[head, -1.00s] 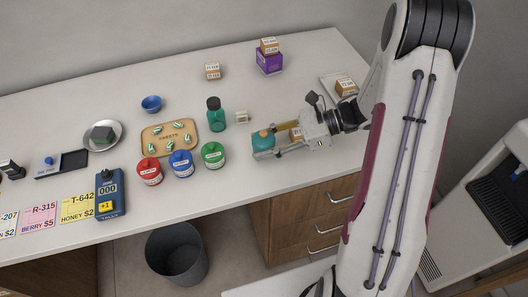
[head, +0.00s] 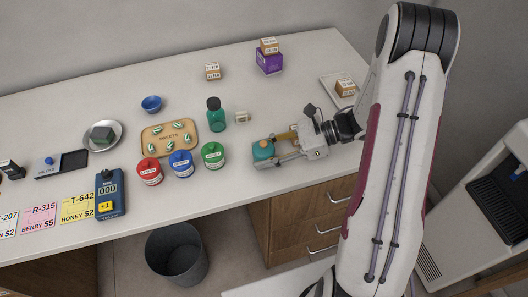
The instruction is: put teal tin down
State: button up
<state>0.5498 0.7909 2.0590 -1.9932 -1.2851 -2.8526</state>
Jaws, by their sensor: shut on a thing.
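My gripper (head: 265,152) comes in from the right, low over the counter, and is shut on the teal tin. One finger is at its front and one behind. Whether the tin's base touches the counter (head: 240,185) cannot be told from this view.
Left of the tin stand a green tin (head: 213,155), a blue tin (head: 181,163) and a red tin (head: 150,171). A teal bottle (head: 215,114) and a small box (head: 241,118) stand behind. A wooden sweets tray (head: 146,138) lies further left. The counter's front edge is close.

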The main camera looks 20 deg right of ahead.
jog(key=shift+f, duration=0.15)
jog(key=o, duration=1.1)
jog(key=v, duration=1.2)
jog(key=shift+w, duration=0.1)
